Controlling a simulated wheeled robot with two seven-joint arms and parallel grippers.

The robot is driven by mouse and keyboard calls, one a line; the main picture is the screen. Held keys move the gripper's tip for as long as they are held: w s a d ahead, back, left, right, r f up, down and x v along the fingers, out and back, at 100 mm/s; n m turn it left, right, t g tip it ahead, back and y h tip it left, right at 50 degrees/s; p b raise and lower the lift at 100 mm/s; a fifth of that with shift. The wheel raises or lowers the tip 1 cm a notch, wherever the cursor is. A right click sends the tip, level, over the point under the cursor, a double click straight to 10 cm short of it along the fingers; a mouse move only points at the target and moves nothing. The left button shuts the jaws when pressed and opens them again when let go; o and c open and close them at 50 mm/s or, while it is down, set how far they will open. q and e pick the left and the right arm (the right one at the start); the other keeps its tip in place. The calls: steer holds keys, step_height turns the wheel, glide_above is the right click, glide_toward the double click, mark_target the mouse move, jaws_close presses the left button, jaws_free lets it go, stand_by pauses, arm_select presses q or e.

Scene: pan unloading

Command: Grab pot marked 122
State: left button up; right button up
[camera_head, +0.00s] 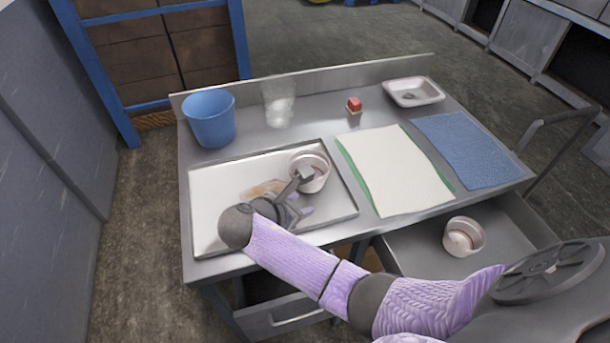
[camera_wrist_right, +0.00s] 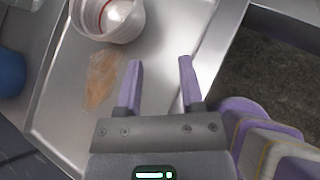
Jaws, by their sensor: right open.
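A white pot (camera_head: 309,172) with a reddish inside stands in the metal tray (camera_head: 207,215), towards its right back corner. It also shows at the top of the right wrist view (camera_wrist_right: 108,18). A second similar pot (camera_head: 463,237) stands in the open drawer on the right. I cannot read a number on either pot. My right gripper (camera_head: 300,204) is low over the tray, just in front of the first pot. In the right wrist view its purple fingers (camera_wrist_right: 158,63) are apart with nothing between them, and the pot is beyond them to the upper left. My left gripper is not in view.
A brown stain (camera_wrist_right: 103,78) marks the tray floor. A blue bucket (camera_head: 209,118), a clear glass (camera_head: 279,103), a small red-topped item (camera_head: 354,106) and a white dish (camera_head: 414,92) stand along the back. A white-green cloth (camera_head: 393,168) and blue cloth (camera_head: 466,149) lie right.

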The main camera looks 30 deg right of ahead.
mark_target(324, 176)
steer(key=shift+n+h, duration=0.7)
steer(key=shift+n, duration=0.2)
steer(key=w+d+b, duration=0.1)
steer(key=d, duration=0.2)
steer(key=w+d+f+b, duration=0.1)
steer(key=w+d, duration=0.1)
steer(key=w+d+f+b, duration=0.1)
steer(key=w+d, duration=0.1)
steer(key=d, duration=0.1)
steer(key=shift+d+b, duration=0.35)
steer(key=shift+b, duration=0.05)
steer(key=shift+d, duration=0.1)
steer(key=shift+r, duration=0.15)
steer(key=shift+c, duration=0.2)
steer(key=c, duration=0.5)
jaws_close()
